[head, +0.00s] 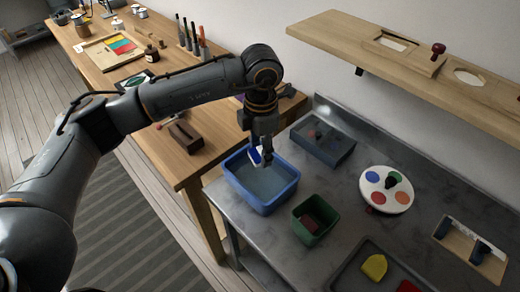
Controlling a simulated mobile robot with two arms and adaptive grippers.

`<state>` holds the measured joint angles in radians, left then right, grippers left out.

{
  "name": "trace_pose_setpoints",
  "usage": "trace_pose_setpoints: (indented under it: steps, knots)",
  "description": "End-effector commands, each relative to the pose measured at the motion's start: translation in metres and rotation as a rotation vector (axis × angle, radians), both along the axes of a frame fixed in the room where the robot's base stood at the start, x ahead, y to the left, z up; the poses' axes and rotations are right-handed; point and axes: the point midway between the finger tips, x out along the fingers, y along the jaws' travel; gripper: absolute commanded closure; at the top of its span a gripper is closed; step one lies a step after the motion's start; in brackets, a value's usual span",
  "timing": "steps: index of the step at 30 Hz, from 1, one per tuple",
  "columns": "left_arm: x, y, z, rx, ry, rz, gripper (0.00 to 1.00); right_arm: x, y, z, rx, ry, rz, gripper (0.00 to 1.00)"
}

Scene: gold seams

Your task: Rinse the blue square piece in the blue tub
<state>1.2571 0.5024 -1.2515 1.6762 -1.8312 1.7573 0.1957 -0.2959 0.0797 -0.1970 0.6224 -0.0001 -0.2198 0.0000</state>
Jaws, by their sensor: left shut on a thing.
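The blue tub (283,199) stands on the grey metal counter at its left end, with greyish water inside. My left gripper (261,155) points down over the back part of the tub. It is shut on a small piece (254,156) that shows a pale face and a blue edge, likely the blue square piece. The gripper partly hides it. I cannot tell whether the piece touches the water. My right gripper is not in view.
A green bin (314,222) stands right of the tub, and a grey box (322,143) behind it. A white round palette (386,190) lies farther right. A dark tray (345,275) holds yellow and red pieces. A wooden shelf (420,60) overhangs the counter's back.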

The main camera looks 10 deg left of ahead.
Motion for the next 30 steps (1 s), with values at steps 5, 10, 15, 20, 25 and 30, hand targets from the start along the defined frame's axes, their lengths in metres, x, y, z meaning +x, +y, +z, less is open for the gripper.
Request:
trace_pose_setpoints:
  steps: [5,10,15,20,25,30]
  knots:
    - [0.0,0.0,-0.012,0.0,0.001,0.0,0.88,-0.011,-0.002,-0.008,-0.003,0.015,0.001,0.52]
    - [0.0,0.0,-0.028,0.002,0.001,0.0,0.88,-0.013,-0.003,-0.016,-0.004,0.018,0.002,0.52]
    - [-0.001,0.0,-0.045,0.0,0.001,0.0,0.88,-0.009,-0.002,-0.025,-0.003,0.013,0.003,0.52]
    - [-0.001,0.0,-0.061,0.002,0.001,0.0,0.88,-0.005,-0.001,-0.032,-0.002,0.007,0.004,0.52]
    - [-0.001,0.0,-0.078,0.0,0.001,0.0,0.88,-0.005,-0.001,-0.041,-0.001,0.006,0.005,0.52]
    - [-0.001,0.0,-0.095,0.0,0.001,0.0,0.88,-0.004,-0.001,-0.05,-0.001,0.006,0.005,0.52]
